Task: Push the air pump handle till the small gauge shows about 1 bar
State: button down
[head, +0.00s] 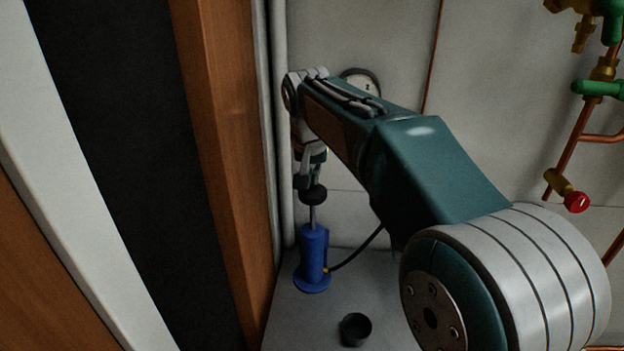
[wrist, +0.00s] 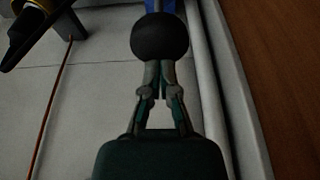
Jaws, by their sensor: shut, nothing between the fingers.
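The air pump (head: 314,258) is a blue upright cylinder on a round blue base, standing on the grey floor. Its thin rod stands out of the top and carries a round black handle (head: 314,194). My gripper (head: 308,182) points down just above the handle, fingers shut and empty. In the wrist view the handle (wrist: 160,38) is right at the fingertips (wrist: 158,68); whether they touch is unclear. A bit of the blue pump (wrist: 162,5) shows beyond it. A small round gauge (head: 363,80) on the wall is partly covered by my arm, its reading not legible.
A dark hose (head: 358,250) runs from the pump behind my arm. A black cup (head: 356,329) stands on the floor. A wooden post (head: 225,160) and pale pipe (head: 281,150) are close left. Copper pipes with a red-knobbed valve (head: 576,202) are at right.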

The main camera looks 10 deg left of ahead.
jog(key=shift+f, duration=0.55)
notch_tip(320, 180, down, 7)
jog(key=shift+r, duration=0.1)
jog(key=shift+s, duration=0.1)
jog(key=v, duration=1.2)
jog(key=shift+r, duration=0.2)
dwell(0.5)
